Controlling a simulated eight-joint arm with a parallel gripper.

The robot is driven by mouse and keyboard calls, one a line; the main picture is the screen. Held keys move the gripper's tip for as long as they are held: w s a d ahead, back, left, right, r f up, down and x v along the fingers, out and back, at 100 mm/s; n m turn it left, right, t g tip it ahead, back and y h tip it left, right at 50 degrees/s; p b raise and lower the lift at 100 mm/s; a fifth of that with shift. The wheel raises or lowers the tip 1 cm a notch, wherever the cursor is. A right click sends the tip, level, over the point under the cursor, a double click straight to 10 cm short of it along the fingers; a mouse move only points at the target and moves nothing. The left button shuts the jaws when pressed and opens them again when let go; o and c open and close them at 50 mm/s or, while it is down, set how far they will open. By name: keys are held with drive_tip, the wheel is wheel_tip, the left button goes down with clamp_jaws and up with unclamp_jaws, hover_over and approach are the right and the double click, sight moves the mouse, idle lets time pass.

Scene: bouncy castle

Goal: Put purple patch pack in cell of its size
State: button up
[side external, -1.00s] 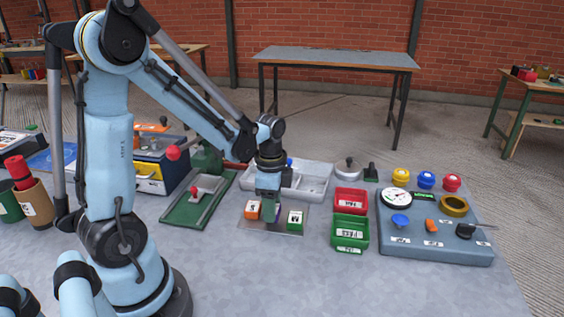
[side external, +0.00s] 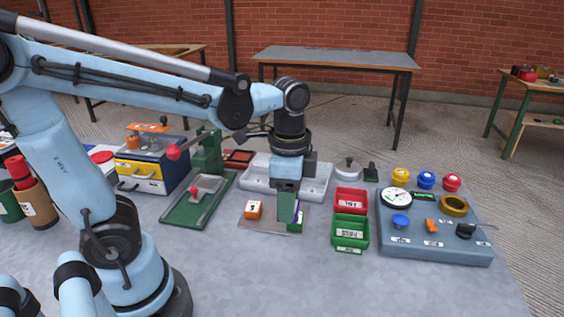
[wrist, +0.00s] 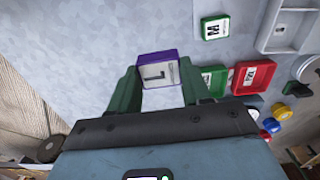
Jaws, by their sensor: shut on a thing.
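The purple patch pack (wrist: 158,69), with a white face marked L, sits between the fingers of my gripper (wrist: 160,84) in the wrist view. My gripper (side external: 287,208) is shut on it. In the side view only a thin purple strip of the pack (side external: 295,214) shows past the finger. The pack looks held above the work surface. The orange pack marked S (side external: 254,210) is to the left. A pale divided tray (side external: 318,185) lies behind my gripper.
A red bin (side external: 350,200) and a green bin (side external: 350,230) stand right of my gripper. Farther right is a grey panel (side external: 435,246) with knobs and a gauge. A green-based press (side external: 198,205) stands left. The front of the table is clear.

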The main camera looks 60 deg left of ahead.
drive_tip(key=shift+r, duration=1.6)
drive_tip(key=shift+m, duration=0.7)
drive_tip(key=w+a+f, duration=0.2)
drive_tip(key=a+f, duration=0.1)
drive_tip(key=a, duration=0.6)
drive_tip(key=w+a+f, duration=0.3)
drive_tip(key=a, duration=0.6)
drive_tip(key=w+a+f, duration=0.3)
drive_tip(key=a, duration=0.7)
drive_tip(key=shift+d+f, duration=0.1)
drive_tip(key=shift+f, duration=1.45)
